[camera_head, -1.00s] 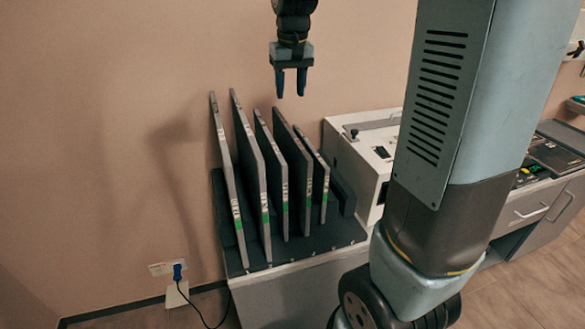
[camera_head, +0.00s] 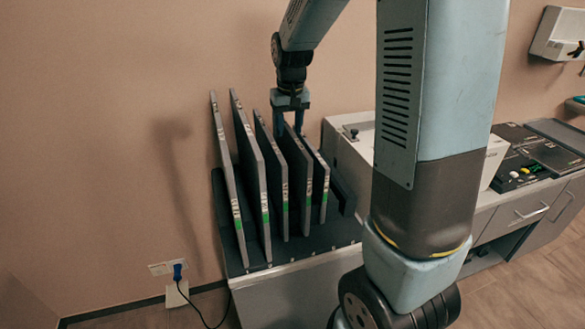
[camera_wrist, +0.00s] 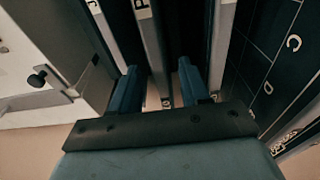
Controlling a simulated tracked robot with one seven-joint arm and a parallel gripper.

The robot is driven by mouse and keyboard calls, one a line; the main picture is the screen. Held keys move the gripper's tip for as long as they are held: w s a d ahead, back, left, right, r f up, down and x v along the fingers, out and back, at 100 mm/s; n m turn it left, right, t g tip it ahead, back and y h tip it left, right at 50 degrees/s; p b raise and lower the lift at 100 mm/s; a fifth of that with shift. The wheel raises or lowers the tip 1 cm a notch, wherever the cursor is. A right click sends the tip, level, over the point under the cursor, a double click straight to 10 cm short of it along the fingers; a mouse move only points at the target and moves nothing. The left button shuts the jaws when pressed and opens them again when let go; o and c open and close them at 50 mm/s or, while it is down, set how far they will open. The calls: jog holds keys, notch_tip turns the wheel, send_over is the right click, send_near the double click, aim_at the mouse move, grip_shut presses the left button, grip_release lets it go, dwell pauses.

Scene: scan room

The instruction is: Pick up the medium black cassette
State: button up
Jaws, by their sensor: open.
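Several dark, flat cassettes with pale edges and green marks stand on edge in a rack (camera_head: 285,257) in the head view. The two at left, one (camera_head: 228,185) outermost, look tallest; the rightmost (camera_head: 318,180) looks smallest. Between them are two mid-sized ones, the left (camera_head: 273,175) and the right (camera_head: 297,178). I cannot tell which is the medium one named. My gripper (camera_head: 289,128) is open, pointing down at the top of the right mid-sized one. In the wrist view, a pale edge marked P (camera_wrist: 150,45) runs between my open fingers (camera_wrist: 157,88); contact cannot be told.
Neighbouring cassettes stand close on both sides of my fingers, one with a pale edge (camera_wrist: 222,40) at right in the wrist view. A white box (camera_head: 352,165) stands right of the rack. The wall is close behind. A blue plug (camera_head: 177,271) with a cable is at lower left.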

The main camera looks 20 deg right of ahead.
jog(key=shift+w+f, duration=0.15)
jog(key=shift+f, duration=1.15)
jog(key=shift+c, duration=0.2)
grip_shut()
jog(key=shift+r, duration=0.1)
